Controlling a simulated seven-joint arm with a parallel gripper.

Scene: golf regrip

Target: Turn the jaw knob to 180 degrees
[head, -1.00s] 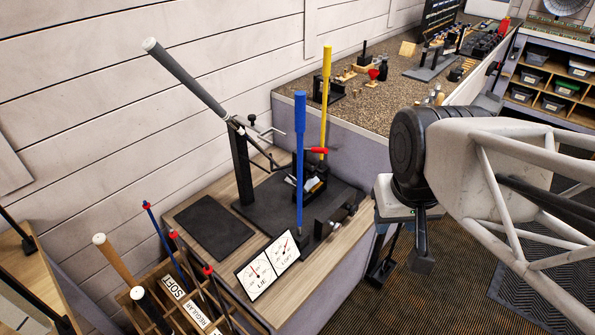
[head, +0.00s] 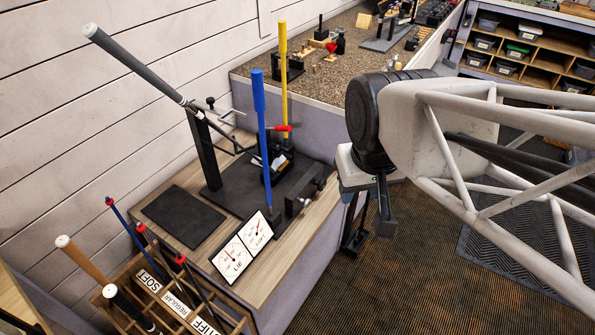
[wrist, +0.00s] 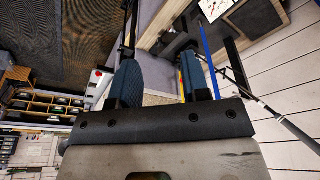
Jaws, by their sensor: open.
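The bending machine stands on a wooden bench (head: 283,258), on a dark base plate (head: 233,190). It has an upright blue bar (head: 260,115), an upright yellow bar (head: 283,80) and a red lever handle (head: 283,128). A dark block with a small round end (head: 318,184) sits at the plate's right front; I cannot tell whether this is the jaw knob. A grey-gripped club (head: 130,60) leans in the machine. My gripper (head: 368,215) is open and empty, right of the bench and apart from the machine. Its two dark fingers (wrist: 160,82) show in the wrist view.
LIE and LOFT dials (head: 242,243) stand at the bench front. A rack of clubs (head: 165,300) is at lower left. A raised speckled counter (head: 340,75) lies behind. Wall shelves (head: 520,60) are at upper right. The floor (head: 400,285) below my gripper is clear.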

